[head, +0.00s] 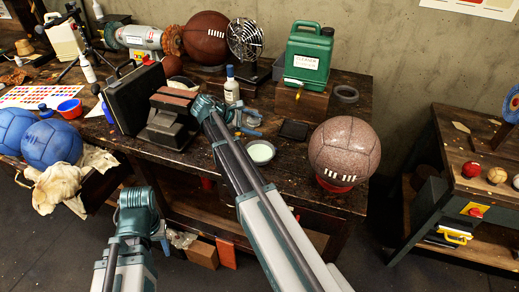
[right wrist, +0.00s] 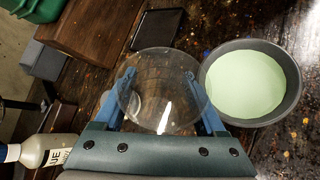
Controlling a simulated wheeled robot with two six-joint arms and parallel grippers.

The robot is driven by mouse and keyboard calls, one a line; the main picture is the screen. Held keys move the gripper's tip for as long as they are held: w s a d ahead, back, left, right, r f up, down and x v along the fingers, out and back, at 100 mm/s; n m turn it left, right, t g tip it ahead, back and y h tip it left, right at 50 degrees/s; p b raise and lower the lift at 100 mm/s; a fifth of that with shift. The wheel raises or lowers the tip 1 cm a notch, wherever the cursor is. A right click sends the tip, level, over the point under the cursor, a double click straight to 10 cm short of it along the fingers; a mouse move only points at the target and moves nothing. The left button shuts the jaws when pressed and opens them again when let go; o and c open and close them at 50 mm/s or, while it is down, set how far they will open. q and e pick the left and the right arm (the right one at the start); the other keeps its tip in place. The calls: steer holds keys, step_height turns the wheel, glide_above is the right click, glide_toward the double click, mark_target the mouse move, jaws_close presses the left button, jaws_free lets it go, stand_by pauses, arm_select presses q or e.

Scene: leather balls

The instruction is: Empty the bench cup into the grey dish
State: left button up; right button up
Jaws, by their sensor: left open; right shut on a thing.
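The grey dish (right wrist: 250,121) sits on the dark wooden bench in the right wrist view, with pale green material spread across its inside. In the head view the dish (head: 261,162) is just in front of my right gripper. My right gripper (right wrist: 162,100) is shut on a clear, see-through cup (right wrist: 165,80), held beside the dish with its wall close to the rim. The cup looks empty; a pale round patch shows at its left side. In the head view the right gripper (head: 252,122) is over the bench, the cup hardly visible. My left gripper (head: 163,238) hangs open, low before the bench.
A white bottle (head: 231,86) and a dark block with a brown top (head: 172,117) stand near my right gripper. A black flat tray (head: 294,130) lies right of it. A brown ball (head: 344,151) rests on a red ring at the bench's right. A green jug (head: 307,55) stands behind.

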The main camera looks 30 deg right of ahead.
steer(key=w+f+b, duration=0.1)
steer(key=w+f+n+g+b, duration=0.1)
steer(key=f, duration=0.1)
steer(key=shift+d+f+g+b, duration=0.1)
steer(key=shift+f+g+b, duration=0.05)
steer(key=shift+g+b, duration=0.15)
steer(key=r+p, duration=0.1)
steer(key=r+g+p, duration=0.1)
steer(key=r+n+p, duration=0.1)
steer(key=shift+w+r, duration=0.4)
arm_select(q)
steer(key=shift+r+p, duration=0.4)
steer(key=shift+p, duration=0.35)
arm_select(e)
steer(key=shift+w+d+r+n+g, duration=0.1)
steer(key=shift+w+r+n+g, duration=0.1)
steer(key=shift+r+n+g, duration=0.35)
steer(key=shift+w+r+n+g, duration=0.15)
steer(key=shift+r+g, duration=0.2)
steer(key=shift+r, duration=0.4)
